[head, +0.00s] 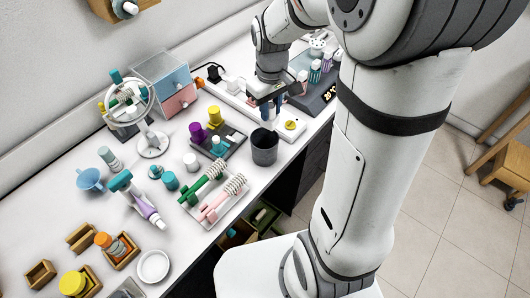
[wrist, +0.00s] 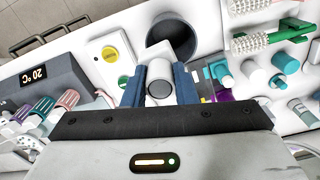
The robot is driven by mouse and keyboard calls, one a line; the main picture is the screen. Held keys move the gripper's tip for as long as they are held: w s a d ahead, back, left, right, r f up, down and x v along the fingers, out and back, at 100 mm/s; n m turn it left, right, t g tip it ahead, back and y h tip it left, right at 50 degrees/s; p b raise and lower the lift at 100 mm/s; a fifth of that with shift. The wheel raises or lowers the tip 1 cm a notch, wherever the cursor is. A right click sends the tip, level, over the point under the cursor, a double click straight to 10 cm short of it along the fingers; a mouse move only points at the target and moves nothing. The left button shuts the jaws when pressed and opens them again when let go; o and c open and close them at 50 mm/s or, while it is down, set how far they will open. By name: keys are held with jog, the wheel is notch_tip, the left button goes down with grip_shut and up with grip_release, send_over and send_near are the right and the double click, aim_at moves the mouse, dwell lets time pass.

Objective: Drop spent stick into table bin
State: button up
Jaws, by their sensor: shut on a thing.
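My gripper (head: 267,112) hangs over the vanity top, just behind the table bin in the head view. In the wrist view my gripper (wrist: 159,86) has its two blue fingers shut on a white cylindrical stick (wrist: 160,70) with a grey round end. The stick is mostly hidden by the fingers in the head view. The table bin (head: 264,156) is a dark grey open-topped cup standing near the counter's front edge. It also shows in the wrist view (wrist: 153,37), just beyond the fingertips. The stick is apart from the bin's inside; its height over the rim cannot be told.
A white block with a yellow knob (head: 291,125) stands right of the bin. A dark tray (head: 229,150) with purple and yellow items is to its left. A tray with green and pink brushes (head: 219,203) lies in front. A temperature display unit (head: 322,95) stands behind right.

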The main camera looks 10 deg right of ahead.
jog(key=shift+f, duration=0.1)
jog(key=o, duration=1.1)
notch_tip(320, 180, up, 8)
jog(key=shift+f+b, duration=0.1)
jog(key=shift+b, duration=0.2)
jog(key=s+m+t, duration=0.1)
jog(key=s, duration=0.3)
jog(key=s+m+t, duration=0.1)
jog(key=s+m, duration=0.1)
jog(key=s, duration=0.3)
jog(key=s+m+t, duration=0.1)
jog(key=s, duration=0.4)
jog(key=shift+s+d+f+m, duration=0.1)
jog(key=shift+s+d+m, duration=0.1)
jog(key=shift+d+m, duration=0.1)
